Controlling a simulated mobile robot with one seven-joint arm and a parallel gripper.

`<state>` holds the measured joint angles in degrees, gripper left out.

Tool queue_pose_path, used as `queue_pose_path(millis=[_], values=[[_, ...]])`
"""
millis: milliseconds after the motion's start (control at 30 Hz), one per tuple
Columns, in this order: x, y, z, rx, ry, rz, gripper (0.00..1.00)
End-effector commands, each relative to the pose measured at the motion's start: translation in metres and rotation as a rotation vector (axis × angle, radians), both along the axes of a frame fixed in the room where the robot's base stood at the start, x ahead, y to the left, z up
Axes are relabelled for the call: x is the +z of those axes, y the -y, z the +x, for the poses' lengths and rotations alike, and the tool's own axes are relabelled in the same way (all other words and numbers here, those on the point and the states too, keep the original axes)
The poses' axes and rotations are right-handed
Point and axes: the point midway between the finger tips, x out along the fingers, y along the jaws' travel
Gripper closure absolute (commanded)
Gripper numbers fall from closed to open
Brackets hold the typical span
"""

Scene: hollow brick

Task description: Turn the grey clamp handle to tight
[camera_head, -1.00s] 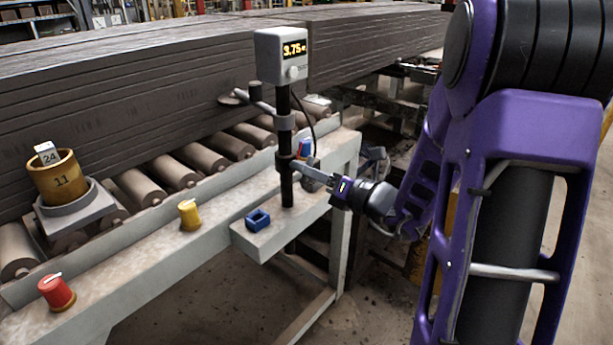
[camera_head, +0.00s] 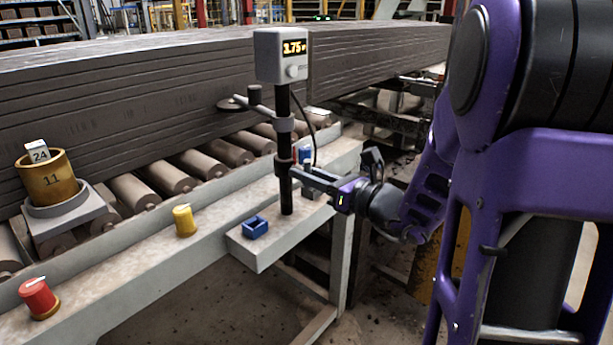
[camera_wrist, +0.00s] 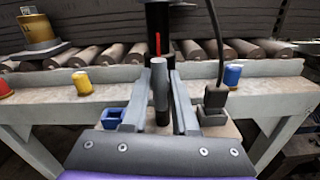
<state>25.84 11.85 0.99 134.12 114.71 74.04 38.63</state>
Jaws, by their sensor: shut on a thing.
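A black upright post (camera_head: 286,192) stands on a pale block at the bench edge. A dark clamp collar sits around the post, and the grey clamp handle (camera_wrist: 160,84) points from it toward me. My gripper (camera_head: 308,178) reaches in from the right at collar height. In the wrist view, the fingers (camera_wrist: 159,100) lie on either side of the grey handle, shut on it. A red vertical mark shows on the post just above the handle. In the head view, the fingers mostly hide the handle.
A display box (camera_head: 282,55) reading 3.75 tops the post. A side arm above the collar carries a disc (camera_head: 232,104) by the brick stack. A blue open box (camera_head: 255,227), yellow knob (camera_head: 184,220) and red knob (camera_head: 39,298) sit on the bench. A cable hangs right of the post.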

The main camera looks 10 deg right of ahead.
Motion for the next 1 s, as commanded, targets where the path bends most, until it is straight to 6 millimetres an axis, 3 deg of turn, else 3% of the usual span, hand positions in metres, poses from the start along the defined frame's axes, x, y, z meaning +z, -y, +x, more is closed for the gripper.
queue_pose_path(millis=[300, 333, 467, 833, 1000], values=[[0.000, 0.001, 0.000, -0.001, 0.000, -0.001, 1.00], [0.000, 0.001, 0.000, -0.001, 0.000, -0.001, 0.68], [0.000, 0.000, 0.000, -0.001, 0.000, -0.001, 0.44], [0.000, 0.003, -0.003, -0.001, 0.000, 0.000, 0.43], [0.001, 0.017, -0.022, -0.004, -0.001, -0.001, 0.43]])
